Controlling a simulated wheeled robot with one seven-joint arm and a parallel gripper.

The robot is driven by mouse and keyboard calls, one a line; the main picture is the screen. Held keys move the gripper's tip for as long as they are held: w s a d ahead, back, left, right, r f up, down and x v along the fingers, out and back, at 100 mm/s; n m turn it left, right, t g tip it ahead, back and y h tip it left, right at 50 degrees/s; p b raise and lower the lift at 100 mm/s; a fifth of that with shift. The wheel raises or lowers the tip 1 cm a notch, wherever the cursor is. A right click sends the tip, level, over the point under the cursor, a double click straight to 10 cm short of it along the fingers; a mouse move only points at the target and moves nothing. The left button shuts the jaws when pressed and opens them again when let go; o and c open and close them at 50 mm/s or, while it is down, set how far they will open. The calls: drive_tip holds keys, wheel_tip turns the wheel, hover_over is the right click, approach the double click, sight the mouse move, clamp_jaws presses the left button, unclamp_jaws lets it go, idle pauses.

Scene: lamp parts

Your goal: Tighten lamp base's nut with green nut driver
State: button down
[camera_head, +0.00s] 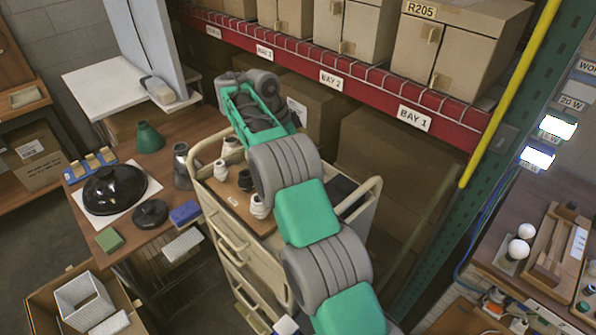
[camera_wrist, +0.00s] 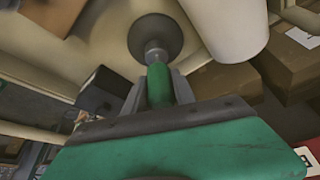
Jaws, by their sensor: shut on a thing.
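In the wrist view my gripper (camera_wrist: 158,92) is shut on the green nut driver (camera_wrist: 158,82), with one grey finger on each side of its green handle. A short grey shaft leads from the handle to a dark grey round piece (camera_wrist: 152,30). The driver's tip appears to meet this piece, but I cannot tell whether it sits on a nut. No nut can be made out. In the head view my arm reaches over the cart to the back, and its own links hide the gripper tips and driver. Whether the round piece is the lamp base is unclear.
A cart (camera_head: 233,243) with white parts stands under my arm. The table to its left holds a black dome (camera_head: 115,188), a black disc (camera_head: 150,213), a green cone (camera_head: 149,138) and a grey bottle (camera_head: 182,165). A red shelf beam (camera_head: 371,78) runs behind.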

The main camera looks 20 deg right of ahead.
drive_tip(key=shift+r+p, duration=0.85)
drive_tip(key=shift+p, duration=0.05)
drive_tip(key=shift+f+b, duration=0.15)
drive_tip(key=shift+b, duration=0.3)
drive_tip(key=shift+n+b, duration=0.7)
drive_tip(key=shift+b, duration=0.55)
drive_tip(key=shift+n+t+b, duration=1)
drive_tip(key=shift+n+b, duration=1)
drive_tip(key=shift+b, duration=1.6)
drive_tip(key=shift+s+n+b, duration=0.1)
drive_tip(key=shift+n+b, duration=0.2)
drive_tip(key=shift+b, duration=0.05)
drive_tip(key=shift+n+t+b, duration=0.3)
drive_tip(key=shift+n+b, duration=0.1)
drive_tip(key=shift+b, duration=0.3)
drive_tip(key=n+b, duration=0.2)
drive_tip(key=b, duration=0.1)
drive_tip(key=shift+d+t+y, duration=0.1)
drive_tip(key=shift+t+y, duration=0.3)
